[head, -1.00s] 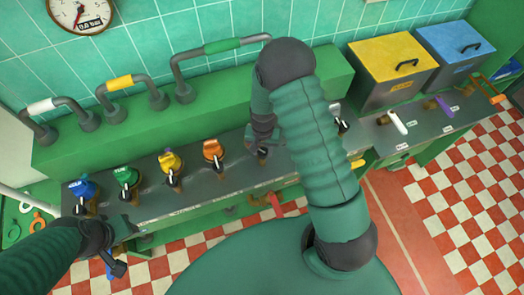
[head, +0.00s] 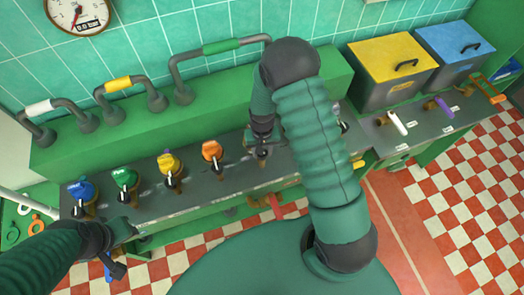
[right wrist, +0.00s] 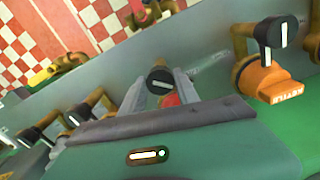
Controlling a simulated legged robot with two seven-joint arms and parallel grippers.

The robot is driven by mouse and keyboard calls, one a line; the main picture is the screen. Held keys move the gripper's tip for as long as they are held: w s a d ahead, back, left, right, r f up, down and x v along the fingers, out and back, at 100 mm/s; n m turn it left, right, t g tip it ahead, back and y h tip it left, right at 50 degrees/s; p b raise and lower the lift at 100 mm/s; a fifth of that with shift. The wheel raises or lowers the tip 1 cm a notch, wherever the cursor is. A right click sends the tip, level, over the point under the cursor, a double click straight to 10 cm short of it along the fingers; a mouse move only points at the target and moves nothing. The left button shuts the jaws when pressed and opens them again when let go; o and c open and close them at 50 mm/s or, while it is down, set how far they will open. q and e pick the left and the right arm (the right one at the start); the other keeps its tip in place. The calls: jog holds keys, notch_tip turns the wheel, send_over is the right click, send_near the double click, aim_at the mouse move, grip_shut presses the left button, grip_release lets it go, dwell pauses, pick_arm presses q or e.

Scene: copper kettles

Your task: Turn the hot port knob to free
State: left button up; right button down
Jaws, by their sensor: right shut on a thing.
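In the right wrist view a red knob (right wrist: 171,101) with a black round end and a white bar sits between the two fingers of my right gripper (right wrist: 162,93). The fingers are shut on it. I take it as the hot port knob, but its label is hidden. In the head view my right gripper (head: 262,148) is down at the panel, right of the orange knob (head: 212,152), and my arm hides most of the red knob. My left gripper (head: 118,250) is at the panel's left front edge, away from the red knob; its jaws are unclear.
Blue (head: 81,192), green (head: 124,180) and yellow (head: 169,165) knobs stand in a row left of the orange one. Levers with white (head: 398,122) and purple (head: 443,106) handles lie to the right, before yellow (head: 392,58) and blue (head: 455,47) lidded boxes.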

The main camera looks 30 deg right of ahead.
jog(key=c, duration=1.1)
grip_release()
jog(key=shift+w+d, duration=0.1)
jog(key=shift+w, duration=0.25)
jog(key=shift+c, duration=0.2)
jog(key=shift+o, duration=1.1)
jog(key=shift+f, duration=0.1)
jog(key=shift+s, duration=0.1)
notch_tip(320, 180, up, 17)
jog(key=shift+f+b, duration=0.1)
jog(key=shift+b, duration=0.85)
